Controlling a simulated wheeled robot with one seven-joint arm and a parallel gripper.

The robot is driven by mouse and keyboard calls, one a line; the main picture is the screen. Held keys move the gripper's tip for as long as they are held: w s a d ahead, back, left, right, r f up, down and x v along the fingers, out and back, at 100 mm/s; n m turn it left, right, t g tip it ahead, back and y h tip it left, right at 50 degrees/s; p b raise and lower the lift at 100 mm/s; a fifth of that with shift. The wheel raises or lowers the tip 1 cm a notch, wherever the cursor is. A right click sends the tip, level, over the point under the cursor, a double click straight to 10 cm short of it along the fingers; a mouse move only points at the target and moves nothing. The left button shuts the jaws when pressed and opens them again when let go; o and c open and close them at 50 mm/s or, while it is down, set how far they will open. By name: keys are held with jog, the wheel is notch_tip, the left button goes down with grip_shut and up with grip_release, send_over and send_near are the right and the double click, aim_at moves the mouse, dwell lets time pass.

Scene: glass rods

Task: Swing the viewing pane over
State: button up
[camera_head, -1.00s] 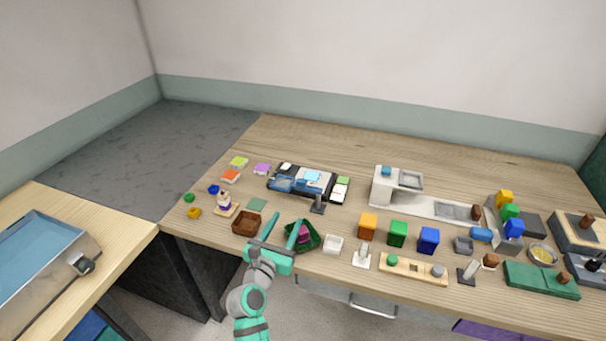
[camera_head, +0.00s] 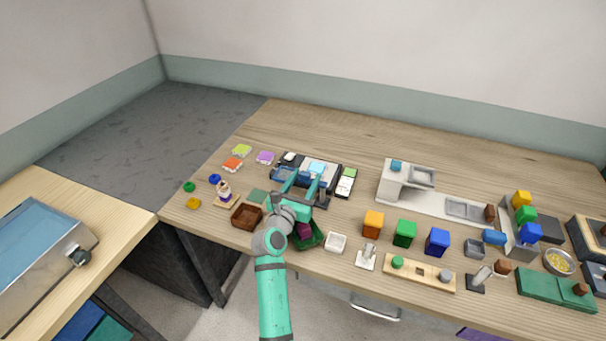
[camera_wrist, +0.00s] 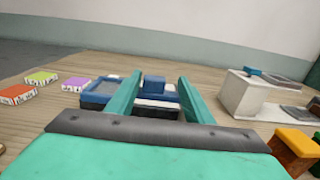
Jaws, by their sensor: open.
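The device with the viewing pane stands at the back centre-left of the table, partly hidden by my gripper. A blue-framed pane (camera_head: 283,173), which looks like the viewing pane, lies on its left part. It also shows in the wrist view (camera_wrist: 97,93), left of my fingers. A blue block (camera_wrist: 153,84) shows between my fingers in the wrist view, with a white and dark part below it. My gripper (camera_head: 302,183) is open, with its fingers pointing at the device. I cannot tell whether they touch it.
A green bin (camera_head: 316,238) sits below my wrist, with a brown basket (camera_head: 246,216) to its left. Small books (camera_head: 264,158) lie left of the device. A white sink-like unit (camera_head: 391,181) stands to the right. Orange, green and blue blocks (camera_head: 404,233) stand in front.

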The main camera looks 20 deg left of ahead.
jog(key=shift+w, duration=0.65)
jog(key=shift+w+a, duration=0.3)
jog(key=shift+w, duration=0.5)
